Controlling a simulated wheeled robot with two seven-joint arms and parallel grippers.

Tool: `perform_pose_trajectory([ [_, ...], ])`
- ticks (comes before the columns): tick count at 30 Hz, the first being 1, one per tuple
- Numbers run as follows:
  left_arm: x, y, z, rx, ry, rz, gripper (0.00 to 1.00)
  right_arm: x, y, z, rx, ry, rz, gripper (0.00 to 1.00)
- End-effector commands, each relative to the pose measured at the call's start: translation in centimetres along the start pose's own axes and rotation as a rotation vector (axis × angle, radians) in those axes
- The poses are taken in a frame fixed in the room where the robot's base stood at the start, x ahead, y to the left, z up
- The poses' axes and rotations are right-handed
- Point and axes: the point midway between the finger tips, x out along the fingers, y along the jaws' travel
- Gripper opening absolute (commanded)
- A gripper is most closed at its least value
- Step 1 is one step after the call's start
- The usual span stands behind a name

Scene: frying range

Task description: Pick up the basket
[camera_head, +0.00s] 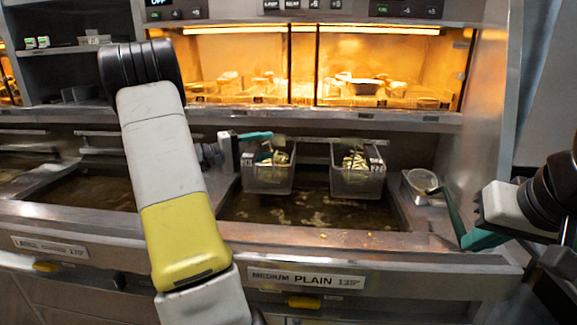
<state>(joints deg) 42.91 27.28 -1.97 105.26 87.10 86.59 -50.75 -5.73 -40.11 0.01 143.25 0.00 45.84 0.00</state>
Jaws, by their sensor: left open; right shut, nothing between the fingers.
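Two wire-and-clear baskets with pale food in them hang side by side over the fryer vat: the left basket (268,181) and the right basket (357,183). My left gripper (266,143) is at the top rear left of the left basket, its teal fingers open just above the basket's upper edge. I cannot tell whether they touch it. My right gripper (464,238) is shut and empty over the front right counter edge, well right of both baskets.
The vat of dark oil (300,210) lies under the baskets. A small metal container (418,184) stands to its right. A lit warming cabinet (320,75) with food is behind. A rail runs behind the baskets. A metal wall (478,130) bounds the right.

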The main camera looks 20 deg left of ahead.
Motion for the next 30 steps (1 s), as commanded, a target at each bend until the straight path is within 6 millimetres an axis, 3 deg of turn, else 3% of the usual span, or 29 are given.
perform_pose_trajectory([
  [3, 1.36, 0.05, 0.06, 0.001, -0.001, 0.000, 0.47, 0.00, 0.00, 0.00, 0.000, 0.000, 0.000, 0.00],
  [10, 1.48, 0.04, 0.03, 0.001, 0.001, 0.000, 0.45, 0.00, 0.00, 0.00, 0.000, 0.000, 0.000, 0.00],
  [17, 1.47, 0.05, 0.03, 0.001, 0.001, 0.000, 0.00, 0.00, 0.00, 0.00, 0.000, 0.000, 0.000, 0.00],
  [30, 1.45, 0.06, 0.03, 0.001, 0.001, 0.000, 0.00, 0.00, 0.00, 0.00, 0.000, 0.000, 0.000, 0.00],
])
